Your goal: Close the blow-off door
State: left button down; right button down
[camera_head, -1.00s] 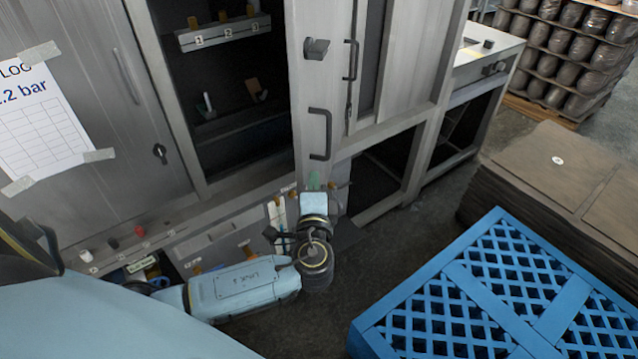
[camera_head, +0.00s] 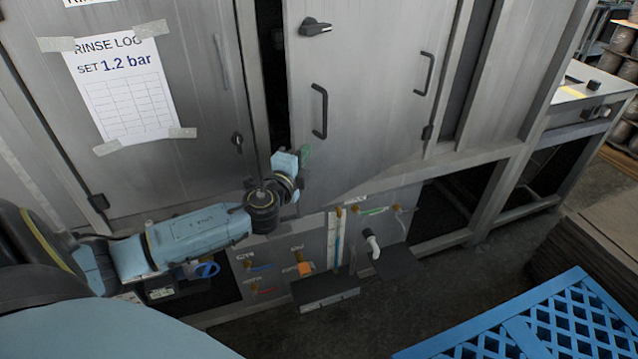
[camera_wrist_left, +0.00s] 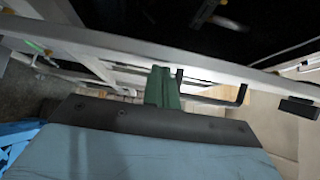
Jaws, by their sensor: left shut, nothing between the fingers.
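The blow-off door (camera_head: 365,90) is a grey metal panel with a black bar handle (camera_head: 319,110) and a dark latch knob (camera_head: 315,27). It stands slightly ajar, with a narrow dark gap (camera_head: 272,75) along its left edge. My left gripper (camera_head: 305,153) has green fingertips and is shut and empty, at the door's lower left edge; I cannot tell if it touches. In the left wrist view the shut green fingers (camera_wrist_left: 163,88) point toward a pale metal edge, with a black bar handle (camera_wrist_left: 235,96) to their right. My right gripper is not in view.
A closed grey panel with a rinse log sheet (camera_head: 122,95) is on the left. Below are a valve panel (camera_head: 315,245), a white elbow pipe (camera_head: 373,243) and dark ledges. A blue pallet (camera_head: 530,325) lies at lower right. Some dark floor is clear between.

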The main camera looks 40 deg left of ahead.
pick_arm(q)
jog(key=w+a+b, duration=0.4)
jog(key=a, duration=0.8)
jog(key=shift+w+a, duration=0.25)
jog(key=shift+w, duration=0.1)
